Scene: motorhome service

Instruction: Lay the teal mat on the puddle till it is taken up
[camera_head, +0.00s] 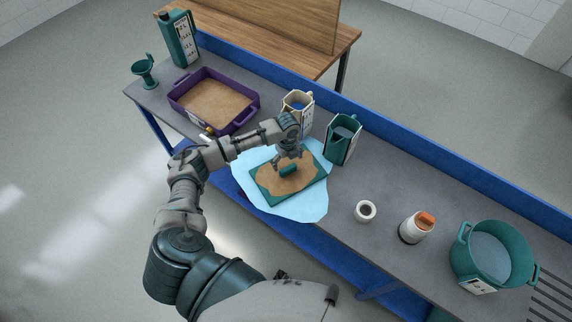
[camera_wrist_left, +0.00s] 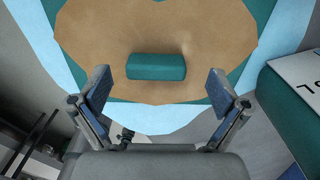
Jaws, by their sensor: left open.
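The teal mat (camera_head: 318,165) lies flat on the light blue puddle (camera_head: 300,211) on the grey bench. A large brown patch covers most of the mat's top, and a teal grip block (camera_wrist_left: 156,67) stands at its middle. Light blue shows all round the mat, reaching the bench's front edge. My left gripper (camera_head: 287,161) is just over the block, pointing down. In the left wrist view its open fingers (camera_wrist_left: 158,80) stand apart on either side of the block, with gaps showing between. My right gripper is not in view.
A purple tray (camera_head: 256,108) with brown contents stands left. A cream jug (camera_head: 306,103) and a teal jug (camera_head: 342,150) stand close behind the mat. To the right are a white ring (camera_head: 358,213), an orange-topped white container (camera_head: 412,232) and a teal tub (camera_head: 518,262).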

